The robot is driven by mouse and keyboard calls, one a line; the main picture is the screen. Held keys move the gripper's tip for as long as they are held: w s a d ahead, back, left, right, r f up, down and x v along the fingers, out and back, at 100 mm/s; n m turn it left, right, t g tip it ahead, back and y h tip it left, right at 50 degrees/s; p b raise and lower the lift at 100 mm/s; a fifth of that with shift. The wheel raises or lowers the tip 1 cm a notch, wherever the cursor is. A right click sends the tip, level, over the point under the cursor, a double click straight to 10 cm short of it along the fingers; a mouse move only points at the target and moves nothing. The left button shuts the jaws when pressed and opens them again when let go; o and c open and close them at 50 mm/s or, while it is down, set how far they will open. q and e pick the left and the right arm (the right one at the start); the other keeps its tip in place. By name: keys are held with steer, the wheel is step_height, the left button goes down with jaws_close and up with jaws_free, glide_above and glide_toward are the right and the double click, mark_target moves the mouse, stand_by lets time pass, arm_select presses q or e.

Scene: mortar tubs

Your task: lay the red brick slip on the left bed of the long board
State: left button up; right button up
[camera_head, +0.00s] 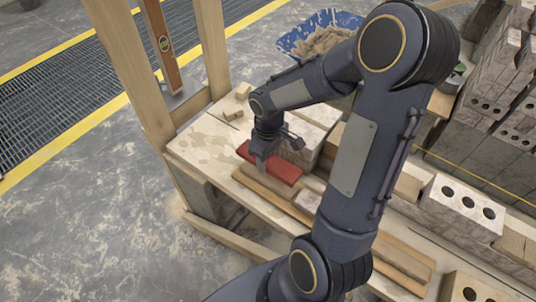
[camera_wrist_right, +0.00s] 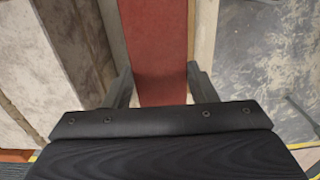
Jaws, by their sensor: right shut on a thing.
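The red brick slip (camera_head: 285,172) is in the jaws of my right gripper (camera_head: 262,160), over the left end of the work table. In the right wrist view the slip (camera_wrist_right: 155,45) runs lengthwise between the two fingers (camera_wrist_right: 160,88). The long board (camera_head: 262,191) lies under and in front of the slip, with a brown edge along the table. A pale patch (camera_head: 308,200) shows on it to the right of the slip. The slip and my arm hide parts of the board, and I cannot tell whether the slip touches it. My left gripper is not in view.
A wooden post frame (camera_head: 120,70) stands at the table's left end. Small wood blocks (camera_head: 233,114) lie at the back left. A grey block (camera_head: 305,145) stands close behind the slip. A blue tub (camera_head: 290,42) is behind, and holed bricks (camera_head: 462,203) line the right.

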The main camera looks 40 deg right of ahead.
mark_target(269, 177)
steer(key=shift+f+b, duration=2.3)
steer(key=shift+f, duration=0.6)
steer(key=shift+f+b, duration=0.3)
steer(key=shift+f, duration=0.1)
steer(key=o, duration=1.3)
steer(key=shift+o, duration=0.2)
step_height(269, 177, up, 7)
steer(key=shift+r+p, duration=0.1)
steer(key=shift+p, duration=0.8)
steer(key=shift+r, duration=0.35)
